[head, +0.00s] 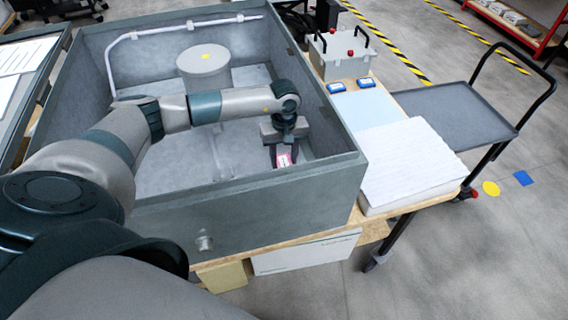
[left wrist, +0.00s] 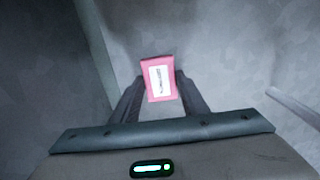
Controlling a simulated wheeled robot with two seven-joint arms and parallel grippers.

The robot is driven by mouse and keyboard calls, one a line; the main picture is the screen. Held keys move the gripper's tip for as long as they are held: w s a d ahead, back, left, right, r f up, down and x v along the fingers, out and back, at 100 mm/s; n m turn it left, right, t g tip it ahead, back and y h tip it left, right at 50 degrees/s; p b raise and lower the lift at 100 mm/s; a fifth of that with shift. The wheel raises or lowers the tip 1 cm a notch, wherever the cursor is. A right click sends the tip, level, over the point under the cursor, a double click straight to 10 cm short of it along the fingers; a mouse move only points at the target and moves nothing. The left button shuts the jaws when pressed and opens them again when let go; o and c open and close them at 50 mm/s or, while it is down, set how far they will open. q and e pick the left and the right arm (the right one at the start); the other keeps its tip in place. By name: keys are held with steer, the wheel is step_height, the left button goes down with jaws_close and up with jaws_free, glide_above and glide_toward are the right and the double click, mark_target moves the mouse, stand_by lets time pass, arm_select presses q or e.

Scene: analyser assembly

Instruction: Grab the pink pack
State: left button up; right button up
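The pink pack (head: 284,160) has a white label and is inside the large grey open box (head: 240,210), near its front right corner. It also shows in the left wrist view (left wrist: 159,79), between the fingertips. My left gripper (head: 284,152) reaches down into the box from above. Its fingers (left wrist: 159,90) lie against both sides of the pack, and it looks shut on it. I cannot tell whether the pack touches the box floor. My right gripper is not in view.
A round grey container (head: 203,65) and a white pipe (head: 180,29) are in the box. The front and right walls stand close to the gripper. To the right are a white stack (head: 412,165), a handled case (head: 342,54) and a cart (head: 455,112).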

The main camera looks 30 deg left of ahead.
mark_target(284, 161)
arm_select(q)
steer(key=shift+c, duration=0.8)
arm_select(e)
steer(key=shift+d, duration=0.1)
arm_select(q)
steer(key=shift+r, duration=0.1)
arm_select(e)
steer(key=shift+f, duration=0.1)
